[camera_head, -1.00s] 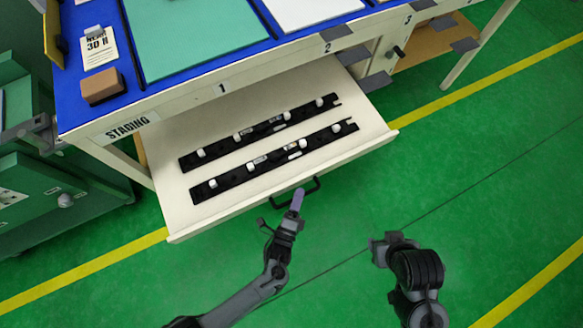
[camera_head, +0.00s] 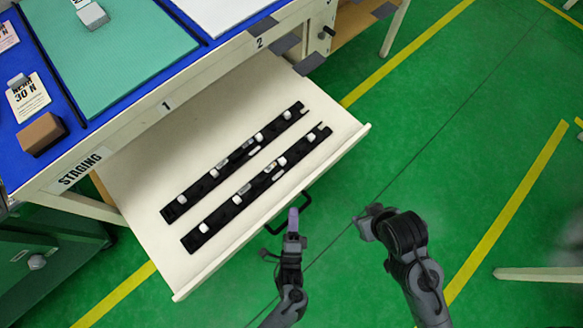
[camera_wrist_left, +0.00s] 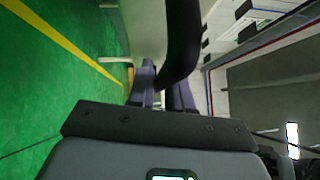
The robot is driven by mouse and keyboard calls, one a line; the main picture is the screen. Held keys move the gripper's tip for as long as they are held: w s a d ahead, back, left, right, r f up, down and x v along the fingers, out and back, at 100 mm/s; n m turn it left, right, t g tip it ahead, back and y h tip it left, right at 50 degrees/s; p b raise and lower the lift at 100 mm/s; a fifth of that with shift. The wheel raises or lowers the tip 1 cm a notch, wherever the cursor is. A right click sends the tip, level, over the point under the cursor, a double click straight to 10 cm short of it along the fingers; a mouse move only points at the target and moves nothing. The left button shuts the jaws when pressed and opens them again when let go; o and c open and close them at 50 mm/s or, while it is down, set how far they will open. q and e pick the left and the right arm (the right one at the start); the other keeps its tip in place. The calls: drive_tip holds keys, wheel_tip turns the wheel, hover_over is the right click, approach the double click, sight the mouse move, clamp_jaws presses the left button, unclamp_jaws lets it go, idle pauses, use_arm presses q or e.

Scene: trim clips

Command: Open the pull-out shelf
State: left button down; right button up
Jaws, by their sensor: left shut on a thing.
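The pull-out shelf (camera_head: 125,190) is a cream drawer standing out from under the workbench, with much of its inside showing. Its dark bar handle (camera_head: 305,204) is on the middle of the front panel. My left gripper (camera_head: 293,216) is at the handle, its purple fingers shut on it. In the left wrist view the dark handle (camera_wrist_left: 183,40) runs between the purple fingers (camera_wrist_left: 163,88), hiding part of them. My right gripper (camera_head: 363,219) is apart from the shelf, to the right of the handle above the floor; its finger opening is unclear.
Two black trim strips (camera_head: 236,160) (camera_head: 258,188) with white clips lie in the shelf. The bench top carries a teal mat (camera_head: 110,55), a brown block (camera_head: 40,133) and a 30 N card (camera_head: 28,97). A green cabinet (camera_head: 40,270) stands at left. Green floor is clear in front.

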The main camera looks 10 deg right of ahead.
use_arm(q)
drive_tip(key=c, duration=1.2)
unclamp_jaws()
drive_tip(key=shift+s+d+r, duration=0.1)
drive_tip(key=shift+d, duration=0.05)
drive_tip(key=shift+c, duration=0.2)
drive_tip(key=shift+o, duration=0.4)
drive_tip(key=shift+s, duration=0.2)
drive_tip(key=p+v, duration=0.1)
drive_tip(key=v, duration=0.9)
drive_tip(key=shift+s+p, duration=0.35)
drive_tip(key=shift+s, duration=0.05)
